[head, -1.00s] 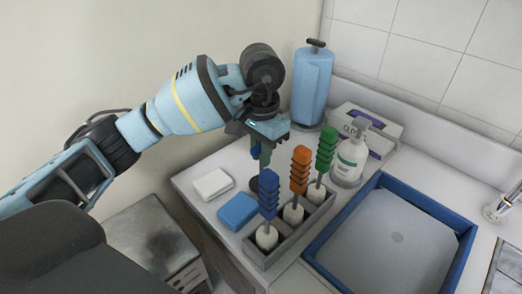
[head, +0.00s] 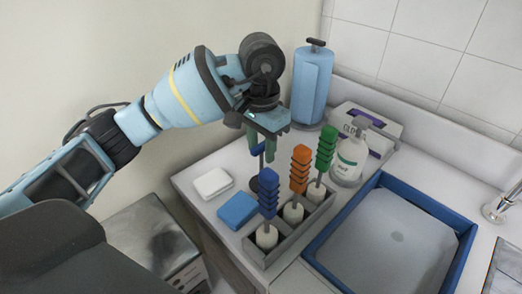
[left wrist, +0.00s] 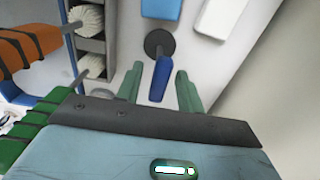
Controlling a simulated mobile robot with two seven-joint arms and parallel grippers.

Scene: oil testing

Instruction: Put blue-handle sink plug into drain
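The sink plug has a blue handle (head: 257,150) and a dark round base standing on the counter; in the left wrist view the handle (left wrist: 160,80) rises from the dark disc (left wrist: 159,43). My left gripper (head: 261,152) is open, with its green fingers pointing down at the handle. In the left wrist view the left gripper (left wrist: 159,90) has one finger on each side of the handle, with gaps showing. The sink (head: 375,240) has a blue rim and a light grey floor. A small round mark, apparently the drain (head: 397,237), is in it. My right gripper is not in view.
A grey rack (head: 292,237) holds brushes with blue (head: 268,195), orange (head: 300,168) and green (head: 325,150) handles, between plug and sink. White (head: 213,183) and blue (head: 238,210) blocks lie nearby. A soap bottle (head: 351,158), a box (head: 383,128) and a blue roll (head: 311,85) stand behind.

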